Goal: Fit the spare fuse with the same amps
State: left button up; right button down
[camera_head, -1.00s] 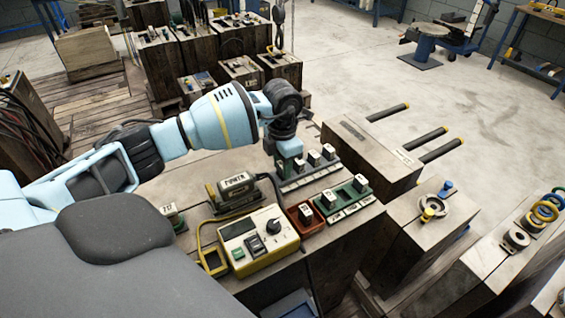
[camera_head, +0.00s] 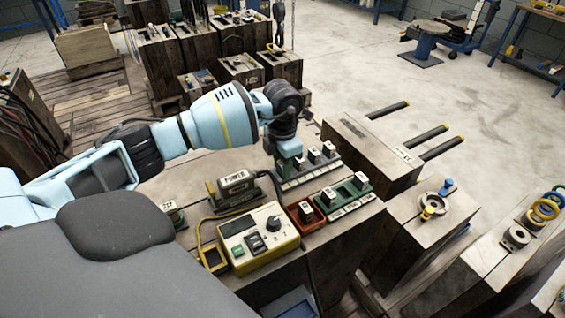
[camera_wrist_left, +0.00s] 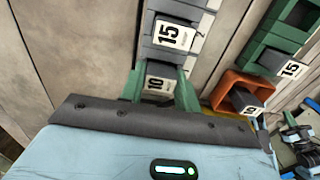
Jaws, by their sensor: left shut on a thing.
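My left gripper (camera_head: 288,163) points down at the left end of a grey rack (camera_head: 310,175). In the left wrist view its green fingers (camera_wrist_left: 160,92) are shut on a fuse marked 10 (camera_wrist_left: 158,84). That fuse is in line with the rack; I cannot tell whether it is still seated. A fuse marked 15 (camera_wrist_left: 172,32) stands beside it in the rack. An orange-red tray (camera_wrist_left: 222,97) holds another fuse marked 10 (camera_wrist_left: 247,102). A green holder (camera_head: 348,203) carries white-labelled fuses, one marked 15 (camera_wrist_left: 291,69). My right gripper is out of view.
A yellow meter with a dial (camera_head: 236,228) stands in front of the racks. Another wooden block (camera_head: 362,145) with dark bars lies to the right.

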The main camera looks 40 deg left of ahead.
pick_arm(q)
jog(key=o, duration=1)
jog(key=shift+o, duration=0.3)
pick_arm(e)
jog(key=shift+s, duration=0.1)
pick_arm(q)
jog(key=shift+r, duration=0.1)
jog(key=shift+r+p, duration=1.25)
jog(key=shift+r, duration=0.65)
jog(key=shift+r+p, duration=1.1)
jog(key=shift+r, duration=0.75)
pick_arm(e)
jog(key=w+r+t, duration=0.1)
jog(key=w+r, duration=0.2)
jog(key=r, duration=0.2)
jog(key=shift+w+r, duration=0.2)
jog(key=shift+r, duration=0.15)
pick_arm(q)
jog(key=shift+f, duration=0.1)
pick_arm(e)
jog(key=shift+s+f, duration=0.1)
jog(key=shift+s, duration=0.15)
